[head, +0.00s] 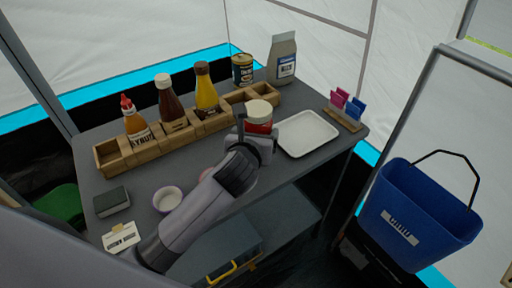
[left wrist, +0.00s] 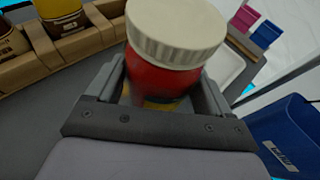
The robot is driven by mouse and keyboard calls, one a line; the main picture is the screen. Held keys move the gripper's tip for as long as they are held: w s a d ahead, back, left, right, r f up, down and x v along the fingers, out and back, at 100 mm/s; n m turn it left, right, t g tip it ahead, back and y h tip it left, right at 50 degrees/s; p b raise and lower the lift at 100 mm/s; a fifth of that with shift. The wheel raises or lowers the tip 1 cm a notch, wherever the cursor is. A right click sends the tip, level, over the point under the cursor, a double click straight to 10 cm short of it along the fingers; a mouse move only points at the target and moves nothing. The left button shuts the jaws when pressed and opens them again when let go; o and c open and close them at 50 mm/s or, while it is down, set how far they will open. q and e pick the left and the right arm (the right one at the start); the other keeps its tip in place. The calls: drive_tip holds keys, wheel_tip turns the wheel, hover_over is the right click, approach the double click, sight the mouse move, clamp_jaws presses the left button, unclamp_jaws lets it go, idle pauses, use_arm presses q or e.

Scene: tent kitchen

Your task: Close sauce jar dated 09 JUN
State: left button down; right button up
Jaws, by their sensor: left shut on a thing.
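A red sauce jar (head: 259,127) with a cream-white lid (head: 259,108) stands upright near the middle of the grey table, just left of a white tray. My left gripper (head: 250,140) is shut around the jar's body from the near side. In the left wrist view the red jar (left wrist: 160,80) sits between the two fingers, and its ribbed lid (left wrist: 177,32) is on top and looks slightly tilted. I cannot read any date on the jar. My right gripper is not in view.
A wooden rack (head: 113,157) with syrup, brown and yellow bottles runs behind the jar. The white tray (head: 307,134) is close on the right. A small bowl (head: 167,199), a dark box (head: 110,202) and a card (head: 121,237) lie at left. A blue bucket (head: 420,215) hangs right.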

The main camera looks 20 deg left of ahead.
use_arm(q)
drive_tip(key=shift+r, duration=0.15)
drive_tip(key=shift+f+b, duration=0.55)
drive_tip(key=shift+f, duration=1.55)
unclamp_jaws()
drive_tip(key=shift+f, duration=0.3)
drive_tip(key=shift+r, duration=0.15)
